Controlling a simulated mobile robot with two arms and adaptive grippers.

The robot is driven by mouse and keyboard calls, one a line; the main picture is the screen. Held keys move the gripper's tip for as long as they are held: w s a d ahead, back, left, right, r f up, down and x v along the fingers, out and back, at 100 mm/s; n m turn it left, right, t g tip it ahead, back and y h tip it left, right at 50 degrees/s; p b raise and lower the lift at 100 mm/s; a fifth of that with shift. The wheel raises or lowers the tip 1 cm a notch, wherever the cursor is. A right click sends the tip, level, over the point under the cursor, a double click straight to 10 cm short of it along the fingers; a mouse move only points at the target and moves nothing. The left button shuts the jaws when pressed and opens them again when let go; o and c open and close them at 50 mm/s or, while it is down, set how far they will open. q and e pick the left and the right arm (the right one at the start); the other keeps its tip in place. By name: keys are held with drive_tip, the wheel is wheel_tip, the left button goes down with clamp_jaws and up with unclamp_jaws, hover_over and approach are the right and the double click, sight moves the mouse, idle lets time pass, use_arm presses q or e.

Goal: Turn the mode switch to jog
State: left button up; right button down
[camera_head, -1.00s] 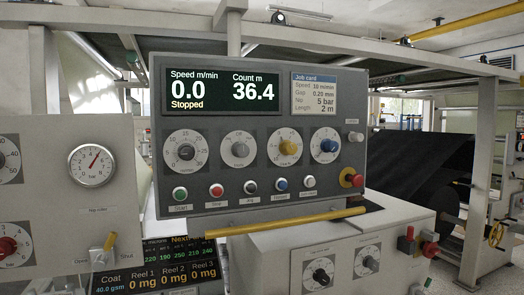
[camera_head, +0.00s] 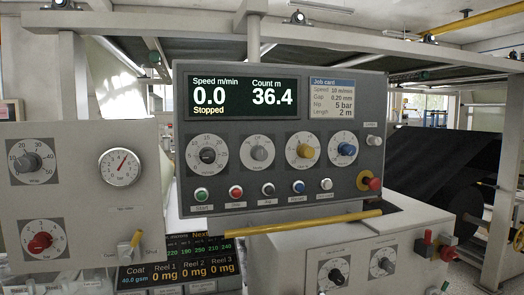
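A grey control panel (camera_head: 284,178) faces me, with a display (camera_head: 245,97) reading 0.0 m/min, Stopped, and a count of 36.4 m. Below it sit a black knob (camera_head: 207,155), a grey knob (camera_head: 260,153), a yellow knob (camera_head: 306,151) and a blue knob (camera_head: 348,149), each on a round dial. Their labels are too small to read, so I cannot tell which is the mode switch or whether it points to jog. Neither gripper shows in the head view.
Push buttons line the panel's bottom, beside a red emergency-stop knob (camera_head: 374,183). A yellow bar (camera_head: 300,222) runs below. A left cabinet (camera_head: 85,150) carries a gauge (camera_head: 121,166) and a red knob (camera_head: 39,241). A lower right box holds two knobs. A black roll (camera_head: 450,165) stands behind.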

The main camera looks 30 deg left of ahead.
use_arm(q)
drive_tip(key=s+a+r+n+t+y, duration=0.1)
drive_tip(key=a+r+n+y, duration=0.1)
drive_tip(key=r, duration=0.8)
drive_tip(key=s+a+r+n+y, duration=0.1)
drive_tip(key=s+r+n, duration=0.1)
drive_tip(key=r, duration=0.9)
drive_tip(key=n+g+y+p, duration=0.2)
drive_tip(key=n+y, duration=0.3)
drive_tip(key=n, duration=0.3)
approach(262, 154)
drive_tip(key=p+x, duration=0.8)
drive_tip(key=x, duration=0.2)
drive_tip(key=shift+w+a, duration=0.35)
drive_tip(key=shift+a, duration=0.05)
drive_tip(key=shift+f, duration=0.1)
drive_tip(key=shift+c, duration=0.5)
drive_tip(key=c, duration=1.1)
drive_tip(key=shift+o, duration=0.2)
